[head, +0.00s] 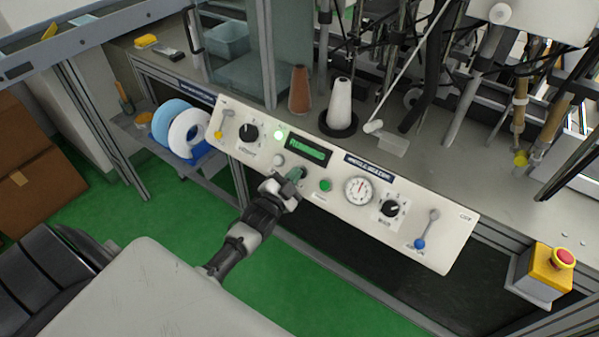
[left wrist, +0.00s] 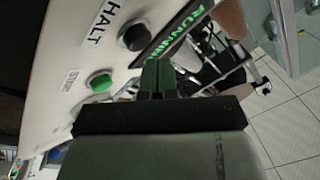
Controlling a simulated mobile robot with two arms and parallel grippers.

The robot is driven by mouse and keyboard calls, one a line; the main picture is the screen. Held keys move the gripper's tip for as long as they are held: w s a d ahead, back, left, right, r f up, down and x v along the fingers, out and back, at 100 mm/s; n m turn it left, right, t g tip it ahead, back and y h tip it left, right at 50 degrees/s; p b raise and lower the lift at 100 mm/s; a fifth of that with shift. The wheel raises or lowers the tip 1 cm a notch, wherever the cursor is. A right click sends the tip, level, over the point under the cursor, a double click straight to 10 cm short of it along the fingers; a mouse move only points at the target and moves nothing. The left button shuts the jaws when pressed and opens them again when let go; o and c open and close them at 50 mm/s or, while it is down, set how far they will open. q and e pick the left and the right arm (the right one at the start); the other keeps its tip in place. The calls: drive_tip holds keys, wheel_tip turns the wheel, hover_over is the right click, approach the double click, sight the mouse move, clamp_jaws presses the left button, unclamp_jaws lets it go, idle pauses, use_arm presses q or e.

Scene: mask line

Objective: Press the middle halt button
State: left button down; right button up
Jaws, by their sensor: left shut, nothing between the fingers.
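The control panel (head: 262,152) slopes toward me. In the left wrist view, a black round button (left wrist: 133,37) with a pale rim sits beside the "HALT" label (left wrist: 103,22). In the head view my left gripper seems to cover the halt button. My left gripper (head: 296,174) is shut and empty, close over the panel's button row below the green "RUNNING" display (head: 307,150). In the left wrist view its dark green fingertips (left wrist: 158,70) lie beside the black button, apart from it in the picture. The gap to the panel is unclear. My right gripper is not in view.
A green start button (head: 325,185) is right of the gripper, and a pale button (head: 279,160) is left of it. A red emergency stop (head: 563,258) is at far right.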

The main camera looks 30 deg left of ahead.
use_arm(q)
drive_tip(key=shift+w+f+b, duration=0.3)
drive_tip(key=shift+w+b, duration=0.05)
drive_tip(key=shift+w+f+b, duration=0.25)
drive_tip(key=shift+w+b, duration=0.05)
drive_tip(key=shift+b, duration=0.05)
idle(0.9)
idle(0.3)
drive_tip(key=shift+s+r+p, duration=0.55)
drive_tip(key=shift+s+p, duration=0.05)
drive_tip(key=shift+p, duration=0.25)
drive_tip(key=shift+s+a+r+p, duration=0.1)
drive_tip(key=shift+s+r+p, duration=0.8)
drive_tip(key=shift+p, duration=0.35)
drive_tip(key=shift+s+a+r+p, duration=0.1)
drive_tip(key=shift+s+r+p, duration=0.6)
drive_tip(key=shift+s+p, duration=0.45)
